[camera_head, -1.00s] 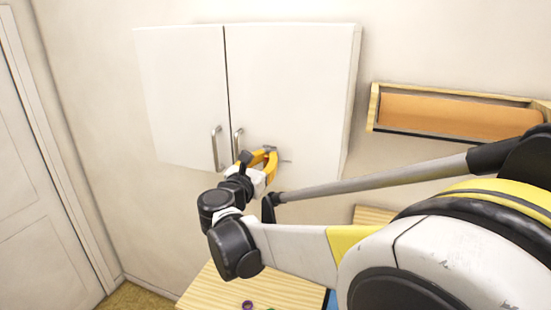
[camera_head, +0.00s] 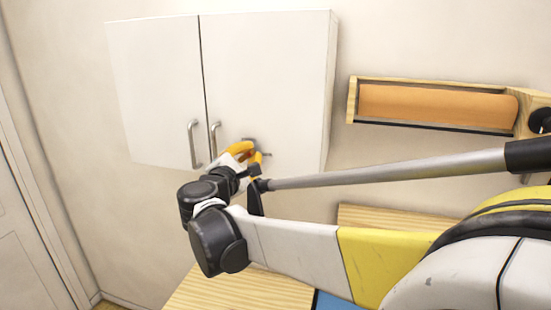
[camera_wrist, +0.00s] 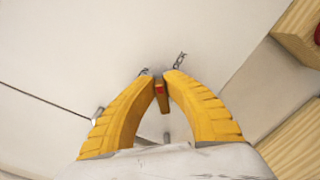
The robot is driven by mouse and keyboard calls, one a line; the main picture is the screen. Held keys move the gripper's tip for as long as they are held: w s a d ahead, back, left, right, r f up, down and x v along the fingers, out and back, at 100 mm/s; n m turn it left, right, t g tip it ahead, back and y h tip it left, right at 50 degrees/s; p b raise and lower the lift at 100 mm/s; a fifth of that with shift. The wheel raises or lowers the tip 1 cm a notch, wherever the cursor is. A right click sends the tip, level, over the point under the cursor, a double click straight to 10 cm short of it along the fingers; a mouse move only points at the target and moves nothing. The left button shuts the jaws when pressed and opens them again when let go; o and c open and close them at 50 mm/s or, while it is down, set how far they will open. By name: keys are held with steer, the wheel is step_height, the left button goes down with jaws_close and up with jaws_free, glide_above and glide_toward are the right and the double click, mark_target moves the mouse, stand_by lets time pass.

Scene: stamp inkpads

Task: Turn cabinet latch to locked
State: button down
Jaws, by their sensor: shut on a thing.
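The white cabinet (camera_head: 268,75) hangs on the wall with two closed doors. Its latch is on the right door, to the right of the handles. In the wrist view the latch (camera_wrist: 161,96) shows as a small orange-brown lever with a red mark, between the yellow fingertips. My gripper (camera_wrist: 159,77) is shut on it, with an open gap between the fingers lower down. In the head view my gripper (camera_head: 254,153) is at the right door's lower part, and its fingers hide most of the latch. I cannot tell the latch's exact angle.
Two metal handles stand beside the door seam, the right one (camera_head: 214,140) close to my gripper. A wooden wall shelf (camera_head: 353,100) with an orange roll (camera_head: 435,103) is to the right. A wooden tabletop (camera_head: 240,290) lies below.

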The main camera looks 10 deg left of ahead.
steer(key=m+b, duration=0.1)
steer(key=m, duration=0.1)
steer(key=m+b, duration=0.1)
steer(key=m, duration=0.1)
steer(key=shift+d+f, duration=0.2)
steer(key=shift+f, duration=0.2)
steer(key=shift+f+m+b, duration=0.2)
steer(key=shift+m+b, duration=0.3)
steer(key=shift+m, duration=1.2)
steer(key=c, duration=1.5)
jaws_free()
steer(key=shift+o, duration=0.2)
steer(key=shift+s, duration=0.1)
steer(key=s, duration=0.7)
steer(key=shift+s+a, duration=0.15)
steer(key=shift+a, duration=0.1)
